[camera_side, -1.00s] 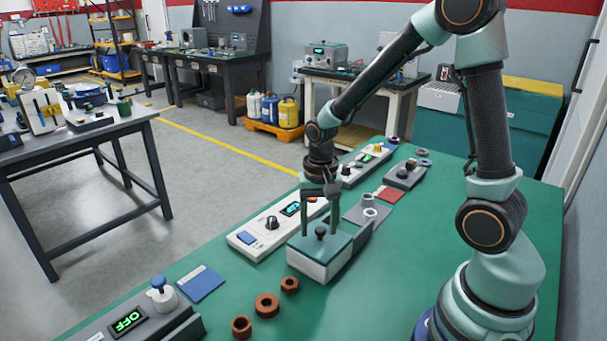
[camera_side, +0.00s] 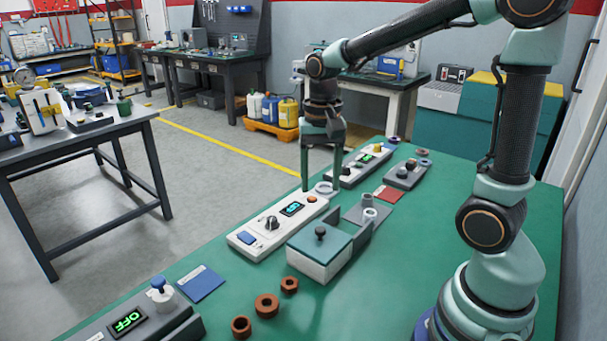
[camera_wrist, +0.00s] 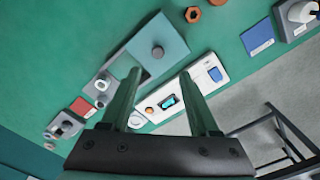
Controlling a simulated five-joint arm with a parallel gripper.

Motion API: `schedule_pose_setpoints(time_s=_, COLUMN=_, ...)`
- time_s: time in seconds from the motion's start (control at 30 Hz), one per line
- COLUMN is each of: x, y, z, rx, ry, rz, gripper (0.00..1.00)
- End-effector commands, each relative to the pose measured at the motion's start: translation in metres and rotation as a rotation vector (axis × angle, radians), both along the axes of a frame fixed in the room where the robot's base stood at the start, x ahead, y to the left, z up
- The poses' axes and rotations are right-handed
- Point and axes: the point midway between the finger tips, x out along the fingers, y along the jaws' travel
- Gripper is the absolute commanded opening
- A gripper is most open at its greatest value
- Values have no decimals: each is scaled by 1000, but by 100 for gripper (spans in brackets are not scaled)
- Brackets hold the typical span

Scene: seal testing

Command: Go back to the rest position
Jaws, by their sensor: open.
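My gripper (camera_side: 323,180) is open and empty, raised above the far end of the white control box in the side view. In the wrist view its two fingers (camera_wrist: 160,98) stand apart with nothing between them. The grey-white box with a teal lid and dark knob (camera_side: 320,250) sits on the green bench, its lid lying on it. The white control box (camera_side: 272,226) with a dial, blue button and lit display lies beside it; it also shows in the wrist view (camera_wrist: 195,92).
Several brown nuts (camera_side: 267,306), a blue card (camera_side: 201,283) and a device reading OFF (camera_side: 128,321) lie at the near end of the green bench (camera_side: 400,260). The bench's right middle is clear.

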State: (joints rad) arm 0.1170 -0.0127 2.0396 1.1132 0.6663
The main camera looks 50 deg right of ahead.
Motion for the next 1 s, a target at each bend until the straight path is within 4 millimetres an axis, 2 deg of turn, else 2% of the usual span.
schedule_pose_setpoints(time_s=0.13, x=0, y=0, z=8, rx=0, ry=0, rz=0, gripper=62)
schedule_pose_setpoints(time_s=0.57, x=-3, y=3, z=13, rx=-4, ry=-30, rz=42, gripper=62)
schedule_pose_setpoints(time_s=0.8, x=-24, y=19, z=38, rx=-48, ry=-205, rz=320, gripper=62)
schedule_pose_setpoints(time_s=1.0, x=-43, y=32, z=50, rx=-120, ry=-361, rz=580, gripper=62)
